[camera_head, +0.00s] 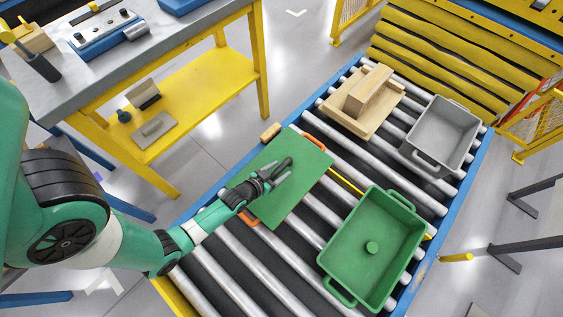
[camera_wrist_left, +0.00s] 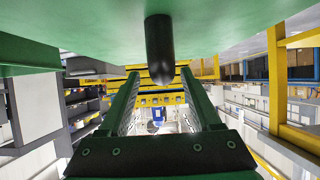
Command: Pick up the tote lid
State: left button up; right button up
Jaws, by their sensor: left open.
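The tote lid (camera_head: 300,187) is a flat green panel with orange pieces at its edges, lying on the roller conveyor. A black handle stands on it; in the left wrist view the handle (camera_wrist_left: 159,50) juts from the green lid surface (camera_wrist_left: 90,22). My left gripper (camera_head: 281,173) is over the lid, close beside the handle and partly overlapping it. In the left wrist view its two fingers (camera_wrist_left: 160,76) are apart, with the handle lined up between them; I cannot tell whether they touch it. My right gripper is not in view.
A green tote (camera_head: 350,270) with a round knob inside stands right of the lid. A grey tote (camera_head: 444,122) and a wooden block piece (camera_head: 362,98) are farther back on the rollers. A workbench with a yellow shelf (camera_head: 190,105) stands at the left.

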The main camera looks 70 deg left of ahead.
aim_at(286, 164)
pick_arm(q)
jog(key=b+x, duration=0.3)
jog(key=x, duration=0.2)
jog(key=shift+s+a+b, duration=0.1)
jog(key=shift+a+b, duration=0.1)
jog(key=shift+b, duration=0.15)
jog(key=shift+c, duration=0.2)
jog(key=shift+r, duration=0.1)
grip_shut()
